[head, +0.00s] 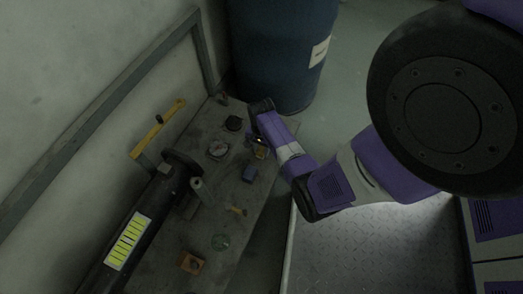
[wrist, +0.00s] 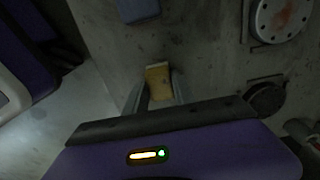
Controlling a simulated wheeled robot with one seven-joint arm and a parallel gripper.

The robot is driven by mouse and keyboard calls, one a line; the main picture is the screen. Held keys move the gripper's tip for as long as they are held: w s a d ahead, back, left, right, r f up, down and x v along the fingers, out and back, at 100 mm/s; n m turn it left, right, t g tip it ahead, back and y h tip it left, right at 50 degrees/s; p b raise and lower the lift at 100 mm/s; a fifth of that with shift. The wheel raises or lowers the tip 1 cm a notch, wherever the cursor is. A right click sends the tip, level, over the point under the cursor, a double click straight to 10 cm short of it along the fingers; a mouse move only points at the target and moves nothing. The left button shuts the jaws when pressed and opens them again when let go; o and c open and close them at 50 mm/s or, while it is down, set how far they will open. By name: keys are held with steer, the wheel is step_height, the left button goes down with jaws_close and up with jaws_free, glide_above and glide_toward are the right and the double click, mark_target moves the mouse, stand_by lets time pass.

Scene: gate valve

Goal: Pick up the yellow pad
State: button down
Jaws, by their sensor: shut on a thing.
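The yellow pad (wrist: 158,82) is a small yellow block with a paler far edge. It sits between the two fingertips of my gripper (wrist: 158,92) in the wrist view, and the gripper is shut on it. Its near end is partly hidden by the gripper. In the head view a bit of the pad (head: 261,153) shows beside my gripper (head: 260,143), low over the grey bench (head: 215,190). I cannot tell whether the pad touches the bench.
A blue block (head: 249,173) lies close to the gripper. A round flange (head: 218,149) and a dark round piece (head: 233,123) are nearby. A black pipe (head: 135,225) with a yellow lever (head: 158,130) lines the left. A blue drum (head: 280,50) stands behind the bench.

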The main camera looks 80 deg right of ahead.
mark_target(262, 149)
step_height(262, 149, up, 20)
steer(key=p, duration=1)
